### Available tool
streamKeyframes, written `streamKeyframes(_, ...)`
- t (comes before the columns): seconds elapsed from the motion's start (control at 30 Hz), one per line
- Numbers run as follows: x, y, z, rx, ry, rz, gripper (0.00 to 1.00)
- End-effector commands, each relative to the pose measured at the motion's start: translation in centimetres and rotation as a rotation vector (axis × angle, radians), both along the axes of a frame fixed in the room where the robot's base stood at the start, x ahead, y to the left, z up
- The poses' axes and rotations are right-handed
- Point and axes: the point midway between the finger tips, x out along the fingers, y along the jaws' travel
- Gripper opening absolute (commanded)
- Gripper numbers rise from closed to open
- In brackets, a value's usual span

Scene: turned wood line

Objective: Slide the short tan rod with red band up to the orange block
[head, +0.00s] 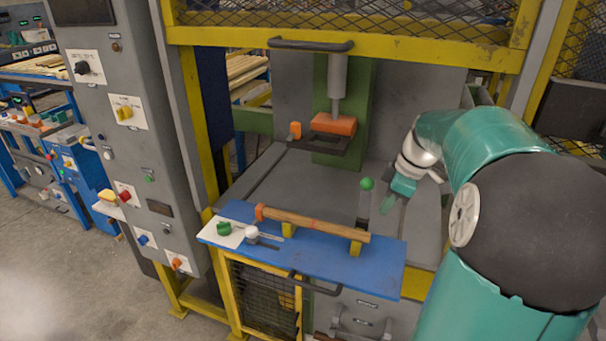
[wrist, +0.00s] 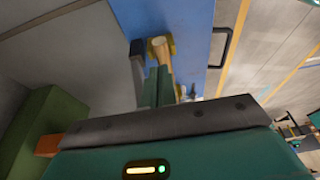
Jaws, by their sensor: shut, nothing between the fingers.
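A tan rod (head: 335,230) lies along the blue bench top, its right end over a yellow support (head: 356,241). A faint reddish mark shows near its middle; whether this is the red band, or a joint between two rods, is too small to tell. The small orange block (head: 259,212) stands at the rod's left end, and I see no clear gap there. In the wrist view, the rod's near end (wrist: 159,42) shows beyond my fingers. My gripper (head: 388,203) is shut and empty, right of the rod's right end and apart from it in the head view.
A grey post with a green ball (head: 367,184) stands behind the rod's right end, close to my gripper. A press with an orange head (head: 333,124) stands behind. A white plate (head: 224,233) with a green knob is at the left of the blue bench top (head: 388,262).

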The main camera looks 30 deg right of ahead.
Motion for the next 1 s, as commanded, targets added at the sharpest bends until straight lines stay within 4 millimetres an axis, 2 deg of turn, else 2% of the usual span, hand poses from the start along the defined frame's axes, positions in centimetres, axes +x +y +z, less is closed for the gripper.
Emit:
streamKeyframes(0.1, 0.1, 0.0, 2.8, -0.004, -0.004, 0.0, 0.0)
streamKeyframes(0.17, 0.4, 0.4, 3.7, -0.001, -0.002, 0.005, 0.0)
streamKeyframes(0.8, 11.2, 10.1, 3.3, 0.001, -0.001, 0.006, 0.0)
streamKeyframes(1.0, 14.2, 12.6, 3.3, 0.001, -0.001, 0.004, 0.0)
